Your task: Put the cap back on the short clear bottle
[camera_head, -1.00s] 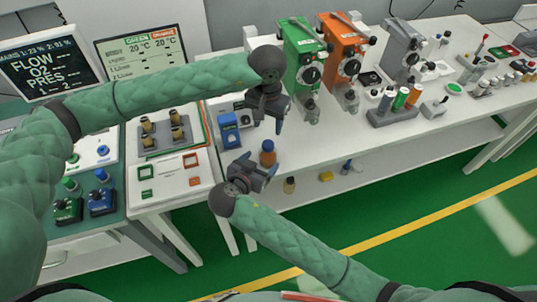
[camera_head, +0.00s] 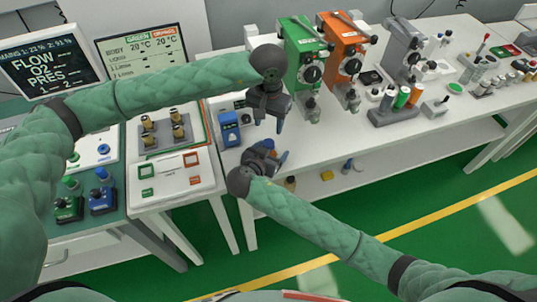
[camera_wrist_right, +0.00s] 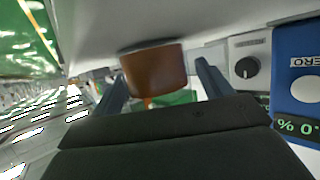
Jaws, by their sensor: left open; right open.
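An amber bottle (camera_wrist_right: 155,72) stands between the two spread fingers of my right gripper in the right wrist view. I cannot tell whether the fingers touch it. My left gripper (camera_head: 270,118) is open and empty, pointing down above the table, behind and above the right one. I cannot pick out the short clear bottle or its loose cap with certainty; the grippers may hide them.
A blue meter box (camera_head: 229,130) stands close left of the grippers. A green vaporizer (camera_head: 302,58) and an orange one (camera_head: 343,55) stand behind to the right. A small bottle (camera_head: 290,183) and a yellow item (camera_head: 326,175) sit below the tabletop. The table's front middle is clear.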

